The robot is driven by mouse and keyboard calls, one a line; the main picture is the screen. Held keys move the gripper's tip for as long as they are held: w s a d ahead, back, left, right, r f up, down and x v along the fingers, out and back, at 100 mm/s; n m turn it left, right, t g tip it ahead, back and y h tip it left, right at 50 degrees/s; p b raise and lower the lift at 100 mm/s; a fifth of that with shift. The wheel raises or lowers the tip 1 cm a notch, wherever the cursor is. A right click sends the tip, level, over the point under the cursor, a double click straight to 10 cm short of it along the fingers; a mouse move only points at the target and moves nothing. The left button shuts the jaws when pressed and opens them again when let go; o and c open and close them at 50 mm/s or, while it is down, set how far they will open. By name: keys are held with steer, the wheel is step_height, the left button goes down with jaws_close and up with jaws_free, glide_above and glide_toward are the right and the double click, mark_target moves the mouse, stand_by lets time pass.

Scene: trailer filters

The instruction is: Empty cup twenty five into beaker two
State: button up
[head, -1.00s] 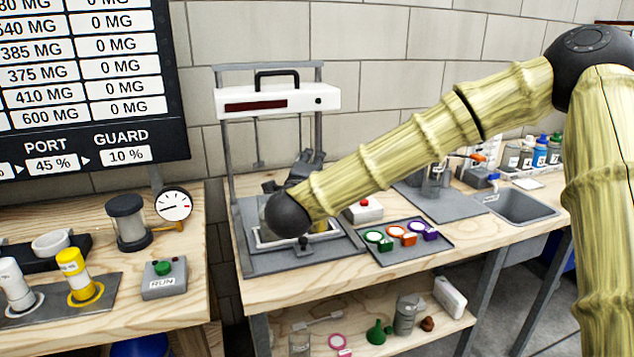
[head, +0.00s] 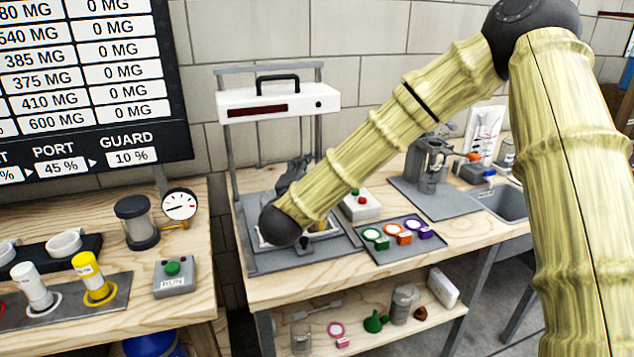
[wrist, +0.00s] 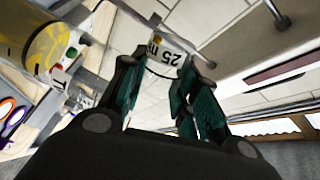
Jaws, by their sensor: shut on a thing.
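My gripper (wrist: 162,72) is shut on a white cup (wrist: 165,45) printed with "25" in the wrist view. The cup sits between the dark teal fingers and looks tilted in that picture. In the head view my gripper (head: 294,174) is over the grey tray under the white-topped frame, mostly behind my arm; the cup cannot be made out there. A yellow cylindrical thing (wrist: 45,45) shows at the left of the wrist view, apart from the cup. I cannot tell whether it is beaker two.
A white-topped frame (head: 272,103) stands around the grey tray (head: 262,262). To its right are a red-and-green button box (head: 361,205) and a dark mat with coloured rings (head: 405,248). The left bench holds white and yellow cylinders (head: 95,278) and a RUN box (head: 174,280).

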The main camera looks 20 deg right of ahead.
steer(key=n+p, duration=0.2)
steer(key=n, duration=0.1)
steer(key=shift+w+a+p, duration=0.1)
steer(key=shift+a+p, duration=0.1)
steer(key=shift+p, duration=0.1)
steer(key=shift+r+n+p, duration=0.6)
steer(key=shift+n+p, duration=0.3)
steer(key=shift+p, duration=0.15)
steer(key=shift+a+f+n, duration=0.1)
steer(key=shift+n, duration=0.2)
steer(key=shift+w+a+f+n+p, duration=0.15)
steer(key=shift+a+n+p, duration=0.05)
steer(key=shift+n+p, duration=0.4)
steer(key=shift+w+a+f+n, duration=0.2)
steer(key=shift+a+f+n, duration=0.15)
steer(key=shift+f+n, duration=0.15)
steer(key=shift+w+a+f+n, duration=0.15)
steer(key=shift+a+f+n, duration=0.25)
steer(key=shift+f, duration=0.15)
steer(key=p, duration=0.1)
steer(key=a+r+n+p, duration=0.1)
steer(key=shift+w+r+n+p, duration=0.25)
steer(key=shift+w+n+p, duration=0.05)
steer(key=shift+w+a+r+n+p, duration=0.15)
steer(key=shift+w+a+n+p, duration=0.25)
steer(key=shift+a+n+p, duration=0.5)
steer(key=shift+w+a+r+n+p, duration=0.1)
steer(key=shift+w+a+n+p, duration=0.3)
steer(key=shift+a+n+p, duration=0.45)
